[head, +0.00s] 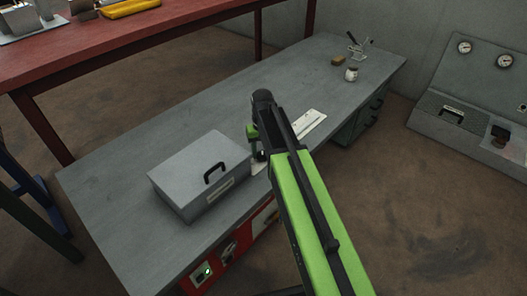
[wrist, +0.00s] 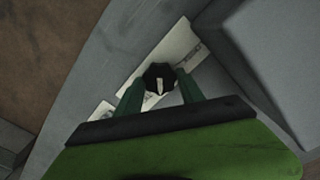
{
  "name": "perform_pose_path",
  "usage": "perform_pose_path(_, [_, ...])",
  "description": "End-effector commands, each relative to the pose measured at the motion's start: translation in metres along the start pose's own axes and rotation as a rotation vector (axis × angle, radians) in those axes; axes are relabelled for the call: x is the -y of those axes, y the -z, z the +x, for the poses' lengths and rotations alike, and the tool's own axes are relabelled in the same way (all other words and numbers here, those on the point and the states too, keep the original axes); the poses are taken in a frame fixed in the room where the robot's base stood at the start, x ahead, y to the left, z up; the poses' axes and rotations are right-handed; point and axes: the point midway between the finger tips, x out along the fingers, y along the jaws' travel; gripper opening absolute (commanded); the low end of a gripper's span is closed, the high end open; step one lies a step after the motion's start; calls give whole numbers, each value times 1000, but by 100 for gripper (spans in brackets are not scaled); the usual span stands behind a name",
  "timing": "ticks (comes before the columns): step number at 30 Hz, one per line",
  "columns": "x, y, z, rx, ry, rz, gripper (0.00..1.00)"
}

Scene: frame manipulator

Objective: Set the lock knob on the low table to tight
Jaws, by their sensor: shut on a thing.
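In the wrist view a dark, many-sided lock knob (wrist: 157,78) with a pale pointer mark stands on a white plate (wrist: 178,49). My gripper (wrist: 158,84) has its two green fingers on either side of the knob, shut on it. The pointer runs nearly up and down in that picture. The plate's printed labels are too small and blurred to read. In the head view the white plate (head: 311,124) lies on the low grey table (head: 120,184), and my arm hides the knob. My gripper (head: 257,157) is partly hidden there, low beside the grey box.
A grey box with a black handle (head: 199,171) stands close to the left of my gripper. A small jar (head: 351,74) and a brown block (head: 338,61) stand at the table's far end. A red table (head: 190,35) stands behind. The low table's left part is clear.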

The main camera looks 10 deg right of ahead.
Motion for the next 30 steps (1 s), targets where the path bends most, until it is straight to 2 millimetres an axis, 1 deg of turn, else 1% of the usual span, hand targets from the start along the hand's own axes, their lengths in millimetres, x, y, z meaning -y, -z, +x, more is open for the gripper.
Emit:
perform_pose_path(1, [1, 3, 0, -7, 3, 41, 5])
perform_pose_path(6, [1, 2, 0, -7, 3, 185, 5])
perform_pose_path(15, [1, 2, 0, -7, 4, 370, 5])
perform_pose_path(21, [1, 2, 0, -7, 4, 431, 5])
perform_pose_path(30, [1, 2, 0, -6, 4, 460, 5])
